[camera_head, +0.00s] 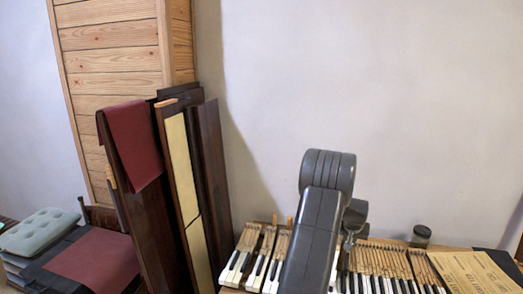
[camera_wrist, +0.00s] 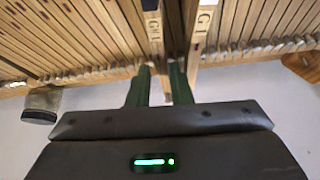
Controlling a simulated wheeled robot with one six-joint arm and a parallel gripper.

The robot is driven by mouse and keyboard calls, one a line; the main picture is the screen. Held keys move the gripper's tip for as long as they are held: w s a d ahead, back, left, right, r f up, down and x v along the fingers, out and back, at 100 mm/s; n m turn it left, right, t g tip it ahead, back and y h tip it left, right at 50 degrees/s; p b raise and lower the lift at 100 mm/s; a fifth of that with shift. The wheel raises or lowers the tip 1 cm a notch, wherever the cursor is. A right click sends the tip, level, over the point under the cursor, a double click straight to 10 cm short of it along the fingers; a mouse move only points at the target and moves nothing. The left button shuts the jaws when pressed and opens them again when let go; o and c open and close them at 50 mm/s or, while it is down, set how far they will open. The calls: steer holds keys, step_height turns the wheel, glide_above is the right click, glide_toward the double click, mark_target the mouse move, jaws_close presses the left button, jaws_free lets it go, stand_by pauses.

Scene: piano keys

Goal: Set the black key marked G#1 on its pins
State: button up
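In the wrist view, my gripper (camera_wrist: 161,70) shows as two green fingers standing apart, with their tips at the ends of the wooden keys. A wooden key stick marked G#1 (camera_wrist: 153,27) runs up from the fingertips, nearer the left finger. To the right of the G#1 stick is a dark gap, then a stick marked G1 (camera_wrist: 203,20). In the head view, my arm hides the gripper and this part of the keyboard. The pins cannot be made out.
Several loose keys (camera_head: 256,255) lie left of my arm, and a row of keys (camera_head: 385,262) lies to its right. A dark-lidded jar (camera_head: 421,236) stands behind the row. A paper sheet (camera_head: 470,272) lies at the right. Dark panels (camera_head: 207,150) lean at the left.

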steer(key=shift+f+b, duration=0.45)
steer(key=shift+f, duration=0.15)
steer(key=shift+c, duration=0.2)
jaws_close()
